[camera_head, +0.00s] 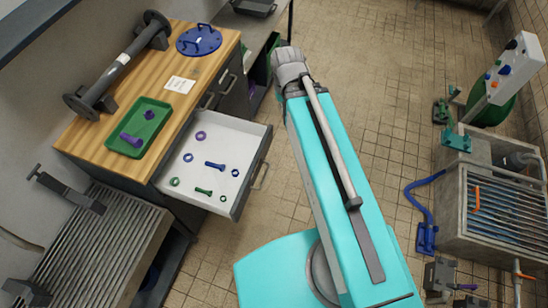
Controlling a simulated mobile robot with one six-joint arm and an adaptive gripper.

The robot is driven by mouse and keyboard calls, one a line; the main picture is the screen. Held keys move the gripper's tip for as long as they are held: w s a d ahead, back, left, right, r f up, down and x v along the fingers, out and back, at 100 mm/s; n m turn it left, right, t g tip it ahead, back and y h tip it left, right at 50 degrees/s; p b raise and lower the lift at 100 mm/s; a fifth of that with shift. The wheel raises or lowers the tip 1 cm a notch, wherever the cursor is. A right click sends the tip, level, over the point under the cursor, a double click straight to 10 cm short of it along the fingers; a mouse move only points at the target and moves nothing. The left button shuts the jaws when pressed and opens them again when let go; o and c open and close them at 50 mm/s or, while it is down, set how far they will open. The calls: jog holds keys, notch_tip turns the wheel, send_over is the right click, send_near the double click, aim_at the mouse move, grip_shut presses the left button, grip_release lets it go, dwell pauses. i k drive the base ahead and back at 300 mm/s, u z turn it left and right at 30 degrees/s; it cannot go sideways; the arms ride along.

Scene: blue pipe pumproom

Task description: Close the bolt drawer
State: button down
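The bolt drawer (217,191) stands pulled out from the wooden-topped workbench (210,62) at the left. Its white inside holds a blue bolt (215,166), a green bolt (204,191) and several coloured rings. Its grey front carries a handle (261,176) facing right. My arm extends up the middle of the view, to the right of the drawer and apart from it. The far end of my arm is near the top centre, beyond the drawer. My gripper's fingers do not show.
A green tray (160,121) with purple parts, a dark flanged pipe (118,65) and a blue disc (199,40) sit on the bench top. A grated bench (95,255) is at lower left. A concrete basin (480,195) stands right.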

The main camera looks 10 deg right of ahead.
aim_at(235, 143)
jog(key=z, duration=0.3)
jog(key=k, duration=1.65)
jog(key=u, duration=0.5)
jog(key=i, duration=1)
jog(key=z, duration=0.1)
